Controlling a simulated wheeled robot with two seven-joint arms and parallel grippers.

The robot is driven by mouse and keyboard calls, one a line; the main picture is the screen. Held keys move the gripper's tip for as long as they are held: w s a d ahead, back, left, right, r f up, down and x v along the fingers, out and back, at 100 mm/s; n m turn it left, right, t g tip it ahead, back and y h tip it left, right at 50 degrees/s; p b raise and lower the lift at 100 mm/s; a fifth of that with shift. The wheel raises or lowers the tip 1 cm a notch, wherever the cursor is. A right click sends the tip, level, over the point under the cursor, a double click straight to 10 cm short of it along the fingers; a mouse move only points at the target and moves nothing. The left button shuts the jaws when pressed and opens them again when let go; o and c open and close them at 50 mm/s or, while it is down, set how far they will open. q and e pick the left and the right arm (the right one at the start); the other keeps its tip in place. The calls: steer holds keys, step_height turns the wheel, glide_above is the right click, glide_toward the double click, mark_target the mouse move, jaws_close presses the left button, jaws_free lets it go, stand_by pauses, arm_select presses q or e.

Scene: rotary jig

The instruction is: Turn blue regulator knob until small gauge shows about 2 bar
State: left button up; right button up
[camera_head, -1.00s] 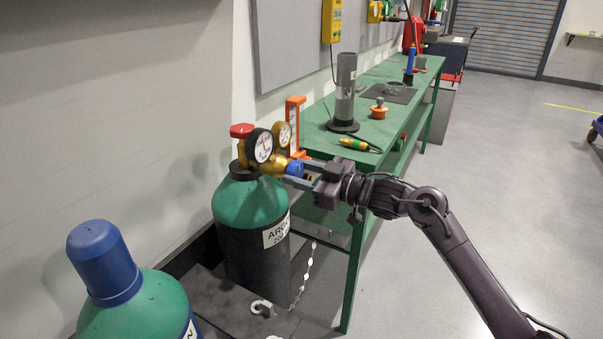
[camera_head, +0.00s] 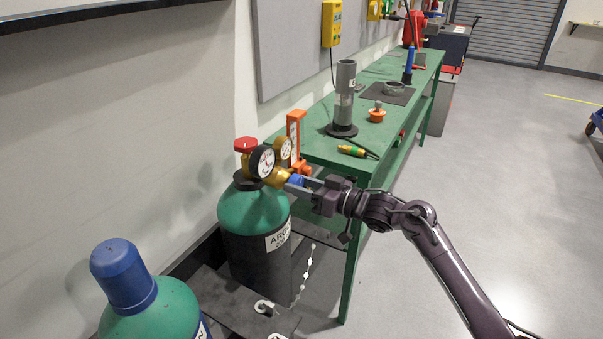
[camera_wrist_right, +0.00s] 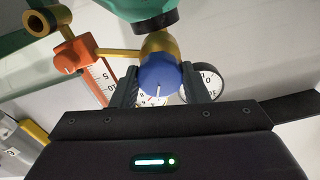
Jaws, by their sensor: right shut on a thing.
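The blue regulator knob (camera_head: 296,180) sits on the brass regulator (camera_head: 278,177) on top of the green and black argon cylinder (camera_head: 253,208). In the right wrist view the knob (camera_wrist_right: 160,73) has a white line on its face. My right gripper (camera_head: 304,186) is shut on the knob, with one finger on each side. A dark-rimmed gauge (camera_head: 262,161) and a gold-rimmed gauge (camera_head: 284,149) stand above the regulator. Their needles are too small to read in the head view. In the wrist view, a gauge face is partly hidden behind the knob. My left gripper is not in view.
An orange flowmeter-like part (camera_head: 296,128) stands close behind the regulator. The green workbench (camera_head: 390,130) is to the right. A second cylinder with a blue cap (camera_head: 122,275) is in front. Open floor lies at right.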

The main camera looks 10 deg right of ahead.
steer(key=m+p, duration=0.1)
steer(key=p, duration=0.1)
steer(key=m+p, duration=0.3)
steer(key=m, duration=0.1)
steer(key=shift+r+p, duration=0.3)
steer(key=shift+p, duration=0.1)
steer(key=shift+f+m+p, duration=0.2)
steer(key=shift+m+p, duration=1)
steer(key=shift+m, duration=0.3)
steer(key=shift+f, duration=0.1)
steer(key=o, duration=1)
steer(key=shift+b+v, duration=0.4)
steer(key=shift+v, duration=3.5)
